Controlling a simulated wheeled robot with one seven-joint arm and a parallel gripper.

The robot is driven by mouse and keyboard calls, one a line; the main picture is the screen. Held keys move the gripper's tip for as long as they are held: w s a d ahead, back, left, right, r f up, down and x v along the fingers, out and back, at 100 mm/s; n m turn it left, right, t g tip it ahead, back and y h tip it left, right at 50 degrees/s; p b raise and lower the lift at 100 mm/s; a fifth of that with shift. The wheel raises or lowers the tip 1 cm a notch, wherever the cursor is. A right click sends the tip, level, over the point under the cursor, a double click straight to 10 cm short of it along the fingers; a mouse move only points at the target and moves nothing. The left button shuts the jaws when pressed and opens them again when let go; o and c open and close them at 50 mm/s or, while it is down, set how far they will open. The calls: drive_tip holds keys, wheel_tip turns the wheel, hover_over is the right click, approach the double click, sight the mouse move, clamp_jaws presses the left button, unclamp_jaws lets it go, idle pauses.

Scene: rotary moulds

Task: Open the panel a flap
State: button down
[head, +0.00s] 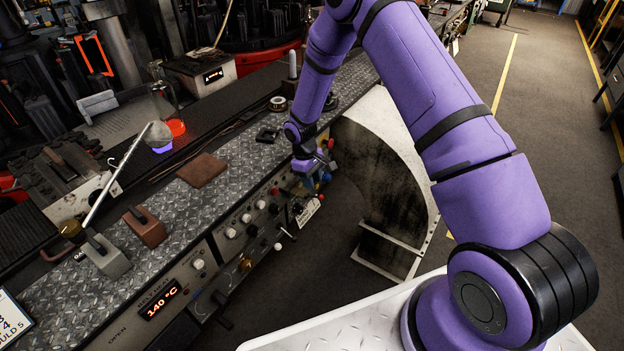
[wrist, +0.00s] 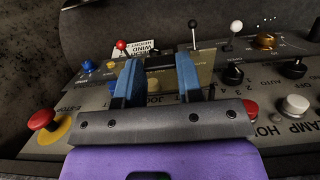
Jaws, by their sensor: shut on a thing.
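My gripper (head: 316,178) is at the front face of the control panel (head: 238,232), near its far end in the head view. In the wrist view, the two blue fingers of my gripper (wrist: 158,68) stand a little apart, shut on a dark piece at the panel that I take to be the flap (wrist: 160,60). Most of the piece is hidden by the fingers, and I cannot tell how far it is open. A white label (wrist: 134,47) is just left of the fingertips. In the head view my gripper and wrist hide this part.
A red emergency-stop button (wrist: 42,117) on a yellow base is to the left of my gripper, and another red button (wrist: 248,109) is to the right. Black and white levers (wrist: 234,50) and knobs stand nearby. A pale curved guard (head: 385,170) stands beside the panel; open floor (head: 530,90) lies beyond.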

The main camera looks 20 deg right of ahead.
drive_tip(key=c, duration=0.8)
unclamp_jaws()
drive_tip(key=shift+o, duration=0.2)
drive_tip(key=v, duration=1)
drive_tip(key=shift+r, duration=0.4)
